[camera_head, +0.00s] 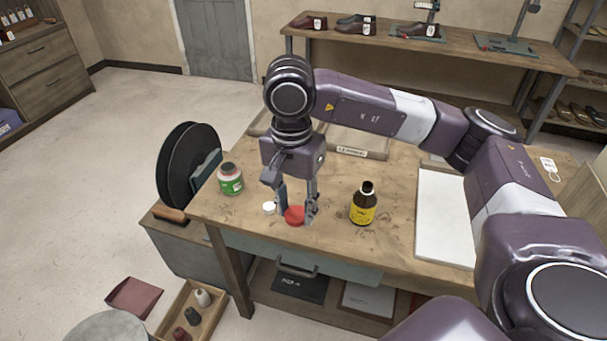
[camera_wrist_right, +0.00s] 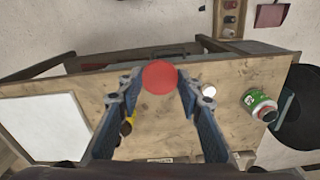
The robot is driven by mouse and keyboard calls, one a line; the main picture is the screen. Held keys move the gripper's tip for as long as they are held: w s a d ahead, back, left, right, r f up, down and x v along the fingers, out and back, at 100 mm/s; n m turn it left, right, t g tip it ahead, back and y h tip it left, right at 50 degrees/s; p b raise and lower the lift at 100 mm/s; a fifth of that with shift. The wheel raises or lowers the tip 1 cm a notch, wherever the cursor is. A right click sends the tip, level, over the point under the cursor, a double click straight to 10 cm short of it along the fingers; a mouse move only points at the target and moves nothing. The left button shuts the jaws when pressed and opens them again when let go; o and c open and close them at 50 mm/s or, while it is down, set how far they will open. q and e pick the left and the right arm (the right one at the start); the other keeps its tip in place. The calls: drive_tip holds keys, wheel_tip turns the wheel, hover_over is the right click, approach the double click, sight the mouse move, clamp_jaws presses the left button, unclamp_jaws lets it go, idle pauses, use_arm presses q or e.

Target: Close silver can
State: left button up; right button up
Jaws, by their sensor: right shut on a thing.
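A silver can with a green label (camera_head: 230,180) stands upright near the left end of the wooden workbench. I cannot tell whether the lid touches the bench. My left gripper is not in view.
A small white cap (camera_head: 269,208) lies just left of the lid. A brown bottle with a yellow label (camera_head: 363,205) stands to its right. A white board (camera_head: 444,215) lies farther right. A black disc-shaped machine (camera_head: 181,165) stands beyond the bench's left end.

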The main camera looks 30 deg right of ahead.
drive_tip(key=s+a+f+n, duration=0.2)
drive_tip(key=s+a+n, duration=0.2)
drive_tip(key=s+n, duration=0.3)
drive_tip(key=shift+a+n, duration=0.25)
drive_tip(key=shift+n, duration=2.15)
drive_tip(key=shift+s+f, duration=0.1)
